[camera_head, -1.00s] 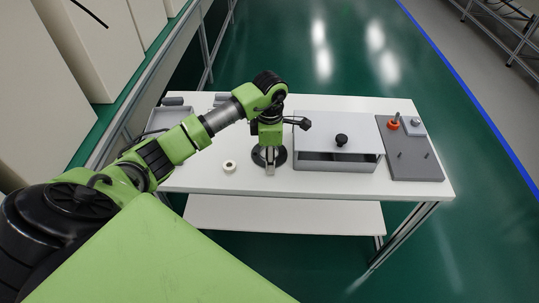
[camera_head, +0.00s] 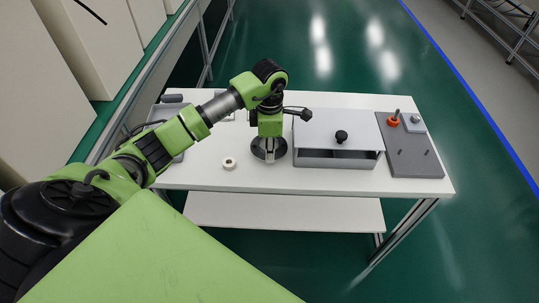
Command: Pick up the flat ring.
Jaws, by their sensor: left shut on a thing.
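The flat ring (camera_head: 281,147) is a dark, flat, round piece in the middle of the table, left of the grey box. My left gripper (camera_head: 270,156) points down over it and is shut on it. The fingers cover the ring's middle. I cannot tell how far it is above the table top. My right gripper is not in view.
A small white ring (camera_head: 229,163) lies on the white table (camera_head: 210,180). A grey box (camera_head: 335,162) with a black-knobbed lid stands right of the gripper. A grey board (camera_head: 410,155) with pegs and an orange ring (camera_head: 393,122) is farther right. A grey tray (camera_head: 168,111) is at the left.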

